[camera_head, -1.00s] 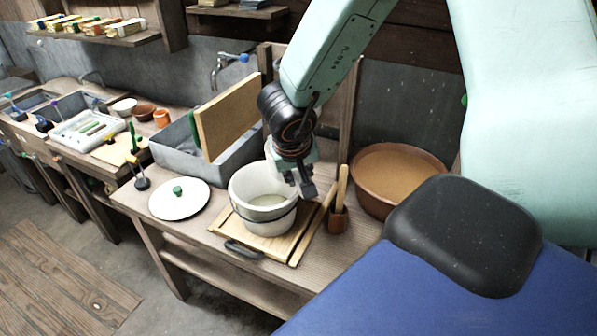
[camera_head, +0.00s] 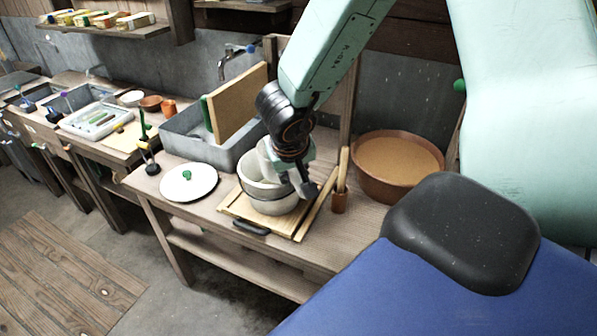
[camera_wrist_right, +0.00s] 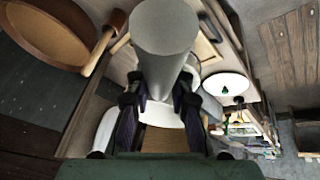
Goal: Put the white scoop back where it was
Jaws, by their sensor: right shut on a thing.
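The white scoop (camera_wrist_right: 165,25) is in my right gripper (camera_wrist_right: 158,95). In the right wrist view its pale round body fills the top middle, with its narrower part between the fingers. In the head view my right gripper (camera_head: 304,184) is at the right rim of the white pot (camera_head: 262,187), and its wrist hides part of the scoop and pot. The pot stands on a wooden board (camera_head: 236,208) on the bench. I cannot tell whether the scoop touches the pot. My left gripper is not in view.
A white lid with a green knob (camera_head: 189,183) lies left of the pot. A grey basin (camera_head: 205,150) with an upright wooden board (camera_head: 238,103) is behind.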

